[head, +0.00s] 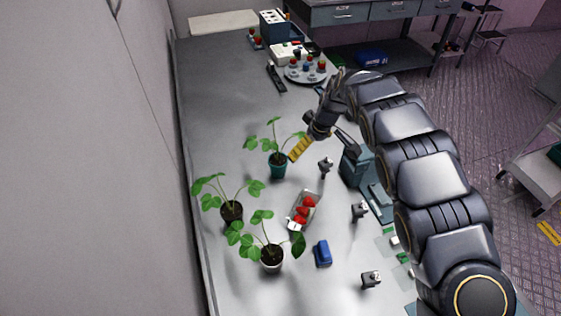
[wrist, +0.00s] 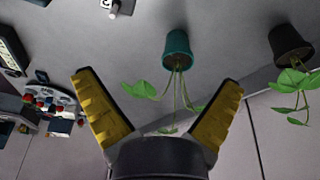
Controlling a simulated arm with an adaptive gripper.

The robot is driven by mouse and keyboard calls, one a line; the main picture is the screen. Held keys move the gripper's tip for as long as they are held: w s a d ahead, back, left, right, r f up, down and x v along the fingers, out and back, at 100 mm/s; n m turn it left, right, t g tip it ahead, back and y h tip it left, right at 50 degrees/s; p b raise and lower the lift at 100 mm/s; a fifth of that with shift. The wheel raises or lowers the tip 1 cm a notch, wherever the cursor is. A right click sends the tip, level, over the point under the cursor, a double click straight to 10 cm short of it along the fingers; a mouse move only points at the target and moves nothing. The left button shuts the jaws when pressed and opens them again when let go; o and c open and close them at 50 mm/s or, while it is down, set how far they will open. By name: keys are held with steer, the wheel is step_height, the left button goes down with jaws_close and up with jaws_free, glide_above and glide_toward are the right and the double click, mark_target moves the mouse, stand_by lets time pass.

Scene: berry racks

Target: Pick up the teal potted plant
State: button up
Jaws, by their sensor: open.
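The teal potted plant (head: 278,166) stands upright on the grey table in the head view, with green leaves spreading above its pot. In the wrist view its teal pot (wrist: 177,47) shows upside down, beyond and between my fingers, with its stems and leaves hanging toward the gripper. My gripper (head: 298,149) is just right of the plant, its yellow fingers near the leaves. In the wrist view my gripper (wrist: 158,92) is open, with its two yellow fingers spread wide and nothing clearly held. The lower leaves are partly hidden behind the gripper body.
A tray of red berries (head: 304,208), a blue block (head: 322,253) and small grey fixtures (head: 326,165) lie to the right. A wall borders the left. The table behind the plant is mostly clear.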

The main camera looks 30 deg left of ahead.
steer(key=n+y, duration=0.1)
steer(key=n, duration=0.1)
glide_above(280, 160)
steer(key=d, duration=0.2)
step_height(280, 160, down, 3)
steer(key=shift+s+a+f, duration=0.15)
steer(key=shift+s+f, duration=0.15)
steer(key=shift+s, duration=0.05)
steer(key=shift+x, duration=3.6)
steer(key=c, duration=1.2)
